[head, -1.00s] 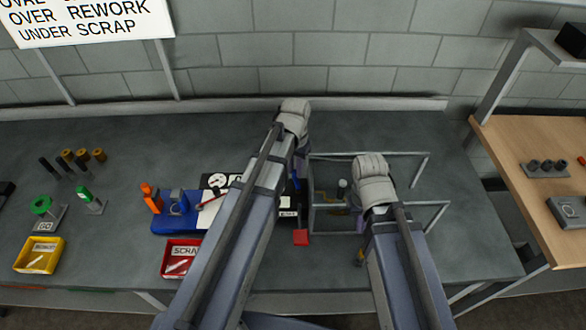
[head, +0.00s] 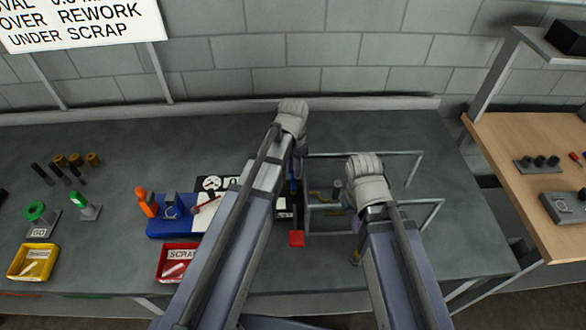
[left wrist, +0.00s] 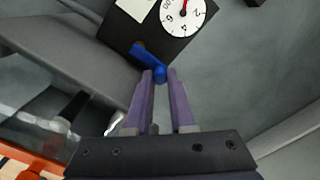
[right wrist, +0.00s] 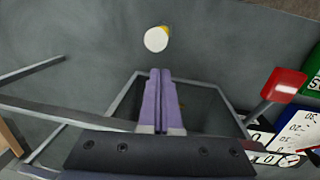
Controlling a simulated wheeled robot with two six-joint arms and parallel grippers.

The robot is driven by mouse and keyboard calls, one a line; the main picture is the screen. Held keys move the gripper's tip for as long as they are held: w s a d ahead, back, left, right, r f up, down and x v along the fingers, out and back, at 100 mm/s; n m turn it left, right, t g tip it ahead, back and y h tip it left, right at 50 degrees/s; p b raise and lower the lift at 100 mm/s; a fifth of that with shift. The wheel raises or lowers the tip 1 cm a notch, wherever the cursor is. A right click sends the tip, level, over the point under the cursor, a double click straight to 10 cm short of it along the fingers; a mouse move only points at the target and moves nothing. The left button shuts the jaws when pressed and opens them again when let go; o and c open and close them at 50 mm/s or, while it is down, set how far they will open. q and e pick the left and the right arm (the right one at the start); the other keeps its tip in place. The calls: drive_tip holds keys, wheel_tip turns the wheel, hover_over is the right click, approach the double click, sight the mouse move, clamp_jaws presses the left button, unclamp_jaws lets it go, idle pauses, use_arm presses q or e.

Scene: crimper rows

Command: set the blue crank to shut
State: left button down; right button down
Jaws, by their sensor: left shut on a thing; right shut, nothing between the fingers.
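The blue crank (left wrist: 148,56) is on a black box with a white numbered dial (left wrist: 183,14) in the left wrist view. Its arm slants across the box corner and its knob end lies between my left fingertips. My left gripper (left wrist: 160,75) is shut on that knob. In the head view my left arm hides most of the box and the fingertips. My right gripper (right wrist: 160,75) is shut and empty, above the area of a grey bar frame (right wrist: 120,95). Whether the crank stands at open or shut cannot be read.
A red block (head: 296,239) sticks out at the front beside the frame. A blue fixture (head: 170,228), a red scrap tray (head: 177,262) and a yellow tray (head: 33,261) stand to the left. A white-topped cylinder (right wrist: 156,39) stands near the right gripper. The bench's back right is clear.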

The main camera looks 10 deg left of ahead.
use_arm(q)
drive_tip(key=c, duration=0.8)
unclamp_jaws()
drive_tip(key=shift+o, duration=0.2)
